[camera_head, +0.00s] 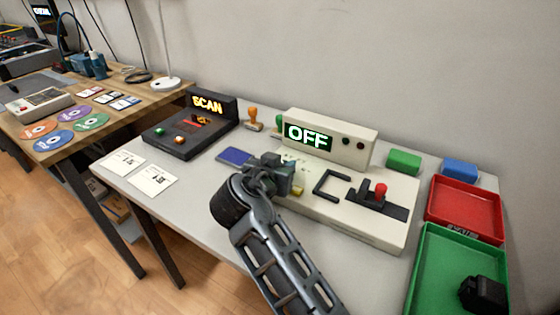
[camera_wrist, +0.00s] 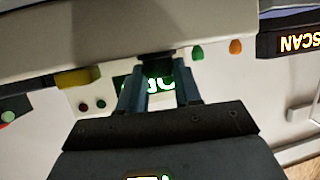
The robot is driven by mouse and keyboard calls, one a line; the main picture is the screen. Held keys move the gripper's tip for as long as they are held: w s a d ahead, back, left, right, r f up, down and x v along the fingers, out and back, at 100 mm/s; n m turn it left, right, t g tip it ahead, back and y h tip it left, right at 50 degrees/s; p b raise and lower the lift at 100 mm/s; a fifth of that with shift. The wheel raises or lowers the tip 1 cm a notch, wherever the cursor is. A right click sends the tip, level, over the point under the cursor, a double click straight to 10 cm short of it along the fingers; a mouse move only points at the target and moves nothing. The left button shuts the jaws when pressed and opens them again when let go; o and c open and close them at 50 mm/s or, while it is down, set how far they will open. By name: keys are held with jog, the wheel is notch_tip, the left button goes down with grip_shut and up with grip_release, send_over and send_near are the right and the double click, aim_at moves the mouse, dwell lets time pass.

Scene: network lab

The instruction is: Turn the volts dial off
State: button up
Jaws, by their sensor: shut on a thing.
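The pale panel box (camera_head: 350,222) stands on the grey table, and its raised display (camera_head: 308,135) reads OFF in green. My gripper (camera_head: 290,172) is over the left part of this box. In the wrist view, my gripper (camera_wrist: 158,70) is shut on a dark piece, taken as the volts dial (camera_wrist: 156,58), at the panel. The head view hides the dial behind my gripper, and its pointer and label cannot be read. The green-lit display (camera_wrist: 160,85) shows between my fingers in the wrist view, partly covered.
A yellow part (camera_head: 298,191), a black handle (camera_head: 330,184) and a red-knobbed lever (camera_head: 380,190) are on the box. A dark SCAN box (camera_head: 190,130) stands left. A red tray (camera_head: 465,210) and green tray (camera_head: 440,270) lie right. Stamps stand behind.

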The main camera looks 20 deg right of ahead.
jog(key=shift+s+d+f+n+t+y+p, duration=0.1)
jog(key=shift+f+n+t+y+p, duration=0.1)
jog(key=shift+n+t+y, duration=0.25)
jog(key=shift+s+f+n+t+y+p, duration=0.1)
jog(key=shift+n+t+y+p, duration=0.15)
jog(key=shift+n+y, duration=0.35)
jog(key=o, duration=1)
jog(key=shift+r, duration=0.1)
jog(key=shift+o, duration=0.2)
jog(key=shift+r, duration=0.1)
jog(key=shift+s+a+r, duration=0.15)
jog(key=shift+s+a, duration=0.1)
jog(key=v, duration=0.7)
